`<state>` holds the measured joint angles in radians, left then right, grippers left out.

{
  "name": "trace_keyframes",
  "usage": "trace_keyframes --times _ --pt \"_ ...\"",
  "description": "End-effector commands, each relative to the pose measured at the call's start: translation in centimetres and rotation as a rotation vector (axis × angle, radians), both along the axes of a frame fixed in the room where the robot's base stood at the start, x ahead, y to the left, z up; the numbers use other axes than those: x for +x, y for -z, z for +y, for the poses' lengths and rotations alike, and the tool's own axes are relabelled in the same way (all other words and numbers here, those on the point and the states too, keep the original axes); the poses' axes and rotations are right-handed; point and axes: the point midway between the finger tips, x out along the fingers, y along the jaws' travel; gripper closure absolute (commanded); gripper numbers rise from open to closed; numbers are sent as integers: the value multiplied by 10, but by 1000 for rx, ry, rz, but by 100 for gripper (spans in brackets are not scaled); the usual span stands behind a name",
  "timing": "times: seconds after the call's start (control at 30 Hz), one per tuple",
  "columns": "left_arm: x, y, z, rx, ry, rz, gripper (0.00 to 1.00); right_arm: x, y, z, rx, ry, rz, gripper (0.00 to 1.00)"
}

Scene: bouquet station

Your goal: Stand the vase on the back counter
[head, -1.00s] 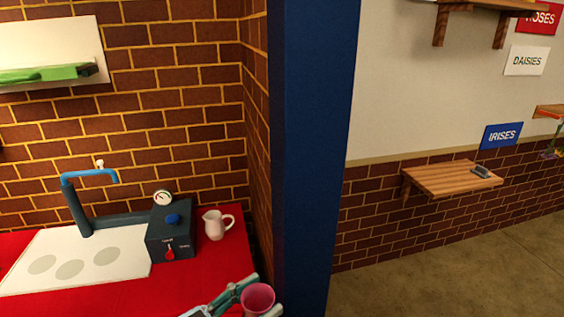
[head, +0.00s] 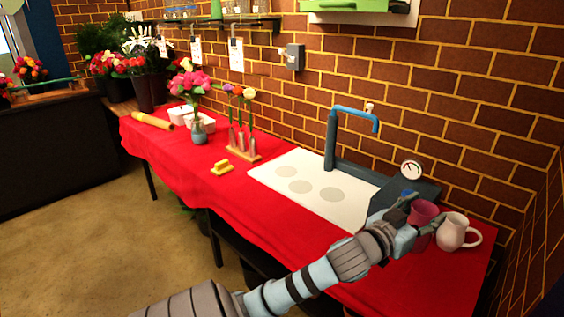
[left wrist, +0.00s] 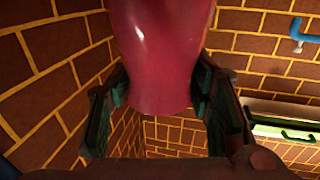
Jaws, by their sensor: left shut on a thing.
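The vase, a magenta-pink cup-like vessel (head: 424,212), is upright in my left gripper (head: 408,224) above the right end of the counter. In the left wrist view the vase (left wrist: 165,50) fills the upper middle, with a dark finger of my left gripper (left wrist: 160,100) on each side of it. The counter along the brick wall is covered by a red cloth (head: 330,266). Whether the vase's base touches the cloth is hidden by my gripper and arm. My right gripper is in neither view.
A white pitcher (head: 452,232) stands just right of the vase. A flower rack (head: 243,155) and yellow block (head: 221,167) stand farther left.

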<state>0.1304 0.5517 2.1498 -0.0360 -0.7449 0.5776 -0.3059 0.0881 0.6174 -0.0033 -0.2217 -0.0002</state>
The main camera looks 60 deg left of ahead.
Motion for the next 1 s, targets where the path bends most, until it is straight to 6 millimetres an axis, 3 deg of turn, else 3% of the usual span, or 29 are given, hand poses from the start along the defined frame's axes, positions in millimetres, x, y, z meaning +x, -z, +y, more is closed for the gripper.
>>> trace_keyframes --times 0.03,0.2,0.37,0.57,0.67,1.0 --pt "12 16 19 -2 -81 -14 100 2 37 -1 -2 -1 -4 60" --pt "30 10 74 -6 -329 -7 100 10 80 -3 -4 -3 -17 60" --pt "31 0 97 -4 -439 -3 100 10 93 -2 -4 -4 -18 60" --pt "31 -3 99 -2 -450 -1 100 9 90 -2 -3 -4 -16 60" --pt "32 14 98 -2 -450 2 100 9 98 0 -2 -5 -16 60" --pt "32 135 98 -1 -448 3 100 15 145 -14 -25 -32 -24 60"
